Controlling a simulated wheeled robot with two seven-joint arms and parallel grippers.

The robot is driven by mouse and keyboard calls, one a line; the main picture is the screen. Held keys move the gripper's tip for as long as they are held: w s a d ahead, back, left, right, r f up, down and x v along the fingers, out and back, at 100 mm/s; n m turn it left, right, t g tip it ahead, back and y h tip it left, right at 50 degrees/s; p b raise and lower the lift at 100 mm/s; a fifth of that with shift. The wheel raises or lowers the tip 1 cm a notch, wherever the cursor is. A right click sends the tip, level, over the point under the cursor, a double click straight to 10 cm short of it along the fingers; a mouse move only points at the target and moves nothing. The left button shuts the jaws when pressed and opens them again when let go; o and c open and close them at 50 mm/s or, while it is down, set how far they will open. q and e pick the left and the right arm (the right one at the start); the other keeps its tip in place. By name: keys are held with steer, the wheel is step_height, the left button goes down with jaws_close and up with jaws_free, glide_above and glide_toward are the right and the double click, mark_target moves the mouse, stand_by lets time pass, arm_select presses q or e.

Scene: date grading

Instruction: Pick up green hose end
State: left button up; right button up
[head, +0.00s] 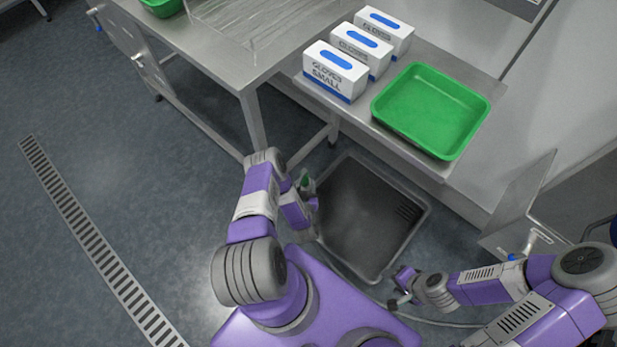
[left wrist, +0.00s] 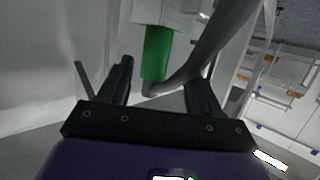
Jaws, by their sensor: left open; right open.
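The green hose end (left wrist: 156,54) is a short green cylinder below a pale block at the top of the left wrist view. It lies ahead, between the lines of my left fingers; contact does not show. A thick grey hose (left wrist: 212,45) curves beside it and passes near the right finger. My left gripper (left wrist: 158,78) is open and empty. In the head view a small green bit (head: 305,181) shows by my left gripper (head: 309,203), below the steel table. My right gripper (head: 399,287) is open, low at the right, away from it.
A dark square basin (head: 372,215) in the floor lies right of my left gripper. A steel table and shelf stand above, with several glove boxes (head: 338,70) and a green tray (head: 432,108). A floor drain (head: 95,235) runs at left. Open floor lies at left.

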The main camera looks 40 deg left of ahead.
mark_target(304, 181)
arm_select(q)
steer(key=b+x, duration=0.1)
steer(key=x, duration=0.1)
steer(key=b+x, duration=0.1)
steer(key=x, duration=0.1)
steer(key=b+x, duration=0.1)
steer(key=x, duration=0.1)
steer(key=shift+w+d+f, duration=0.15)
steer(key=shift+w+f, duration=0.1)
steer(key=shift+f, duration=0.15)
steer(key=shift+w+a, duration=0.2)
steer(key=shift+w, duration=0.15)
steer(key=c, duration=1.2)
